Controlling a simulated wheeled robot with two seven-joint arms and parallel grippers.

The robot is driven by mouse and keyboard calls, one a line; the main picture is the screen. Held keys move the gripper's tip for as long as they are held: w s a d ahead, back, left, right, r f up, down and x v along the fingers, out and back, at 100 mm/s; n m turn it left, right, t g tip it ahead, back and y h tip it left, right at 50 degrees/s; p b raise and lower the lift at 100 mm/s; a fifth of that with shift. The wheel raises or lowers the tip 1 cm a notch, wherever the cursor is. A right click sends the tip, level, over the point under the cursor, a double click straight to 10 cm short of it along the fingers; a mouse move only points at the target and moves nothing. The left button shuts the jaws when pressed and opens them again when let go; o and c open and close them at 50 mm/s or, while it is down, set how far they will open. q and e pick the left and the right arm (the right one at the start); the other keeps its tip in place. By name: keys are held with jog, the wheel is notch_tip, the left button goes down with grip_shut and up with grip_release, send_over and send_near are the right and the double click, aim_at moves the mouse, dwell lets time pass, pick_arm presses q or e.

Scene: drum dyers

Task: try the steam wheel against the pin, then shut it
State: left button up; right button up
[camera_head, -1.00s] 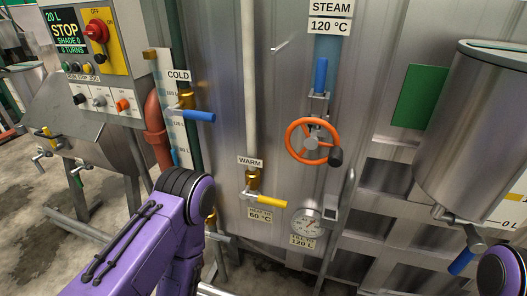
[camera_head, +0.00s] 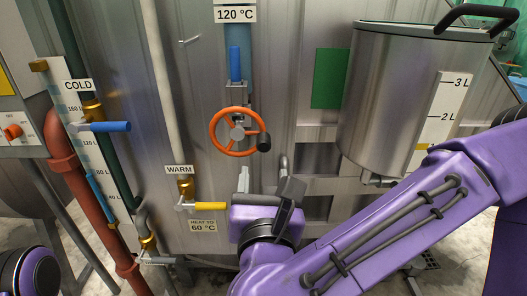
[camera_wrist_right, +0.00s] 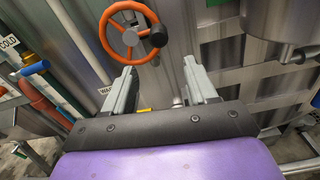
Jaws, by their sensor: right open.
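The steam wheel (camera_head: 237,131) is an orange spoked handwheel with a black knob at its right rim, mounted on the steel wall. Above it a blue upright piece (camera_head: 235,64) stands in a metal bracket; I cannot tell whether this is the pin. My right gripper (camera_head: 264,171) is below the wheel and slightly right of it, apart from it. In the right wrist view the gripper (camera_wrist_right: 161,82) is open and empty, with the wheel (camera_wrist_right: 129,34) beyond its fingers. My left gripper is out of view; only part of that arm shows at the lower left.
The yellow-handled WARM valve (camera_head: 208,206) is close left of my right gripper. The blue-handled COLD valve (camera_head: 108,127) is farther left. A steel drum (camera_head: 385,105) hangs to the right above my right arm. The wall around the wheel is mostly clear.

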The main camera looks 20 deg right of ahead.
aim_at(264, 148)
jog(key=shift+m, duration=0.6)
jog(key=p+x, duration=0.1)
jog(key=x, duration=0.2)
jog(key=r+p+x, duration=0.1)
jog(key=p+x, duration=0.1)
jog(key=x, duration=0.1)
jog(key=p+x, duration=0.1)
jog(key=x, duration=0.2)
jog(key=shift+w+d+r, duration=0.2)
jog(key=shift+w+r, duration=0.05)
jog(key=shift+w+f, duration=0.1)
jog(key=shift+w, duration=0.25)
grip_shut()
